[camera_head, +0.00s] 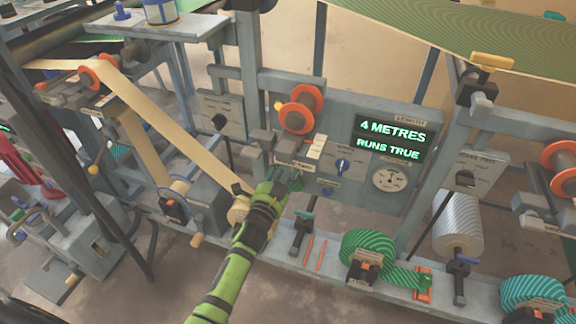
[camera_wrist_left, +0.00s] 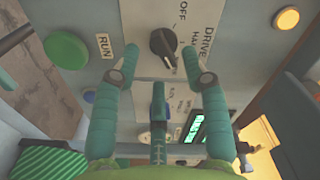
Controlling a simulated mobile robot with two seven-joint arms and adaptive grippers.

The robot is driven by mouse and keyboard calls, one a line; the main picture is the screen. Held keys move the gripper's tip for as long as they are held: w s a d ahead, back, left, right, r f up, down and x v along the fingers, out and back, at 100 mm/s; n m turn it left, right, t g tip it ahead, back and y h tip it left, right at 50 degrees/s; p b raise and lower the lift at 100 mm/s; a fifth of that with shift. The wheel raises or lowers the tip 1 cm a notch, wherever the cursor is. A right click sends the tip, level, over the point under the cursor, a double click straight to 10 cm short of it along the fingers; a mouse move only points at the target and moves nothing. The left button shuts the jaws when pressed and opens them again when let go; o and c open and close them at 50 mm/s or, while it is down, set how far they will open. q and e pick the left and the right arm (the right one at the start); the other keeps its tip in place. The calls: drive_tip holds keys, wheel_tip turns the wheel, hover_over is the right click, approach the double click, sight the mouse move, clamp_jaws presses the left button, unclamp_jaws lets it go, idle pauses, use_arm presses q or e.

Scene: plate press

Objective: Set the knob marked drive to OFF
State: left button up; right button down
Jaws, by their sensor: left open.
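The drive knob (camera_wrist_left: 163,45) is black and round with a pointed end, on a pale plate lettered DRIVE, OFF and HAND in the left wrist view. Its narrow end points down and slightly right in that picture, away from the OFF lettering at the top. My left gripper (camera_wrist_left: 168,66) is open, with one teal finger on each side of the knob's lower part in the picture. I cannot tell whether either finger touches it. In the head view my left gripper (camera_head: 284,180) is at the machine's front, and the drive knob cannot be made out there.
A green button (camera_wrist_left: 66,50) beside a RUN label and an amber button (camera_wrist_left: 287,18) flank the knob. In the head view a display (camera_head: 391,138) reads 4 METRES, RUNS TRUE. A blue knob (camera_head: 343,166) and a dial (camera_head: 389,178) sit right of my gripper.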

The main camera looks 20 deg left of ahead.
use_arm(q)
drive_tip(key=shift+w+d, duration=0.1)
drive_tip(key=shift+w, duration=1.55)
use_arm(e)
drive_tip(key=shift+w, duration=0.65)
use_arm(q)
clamp_jaws()
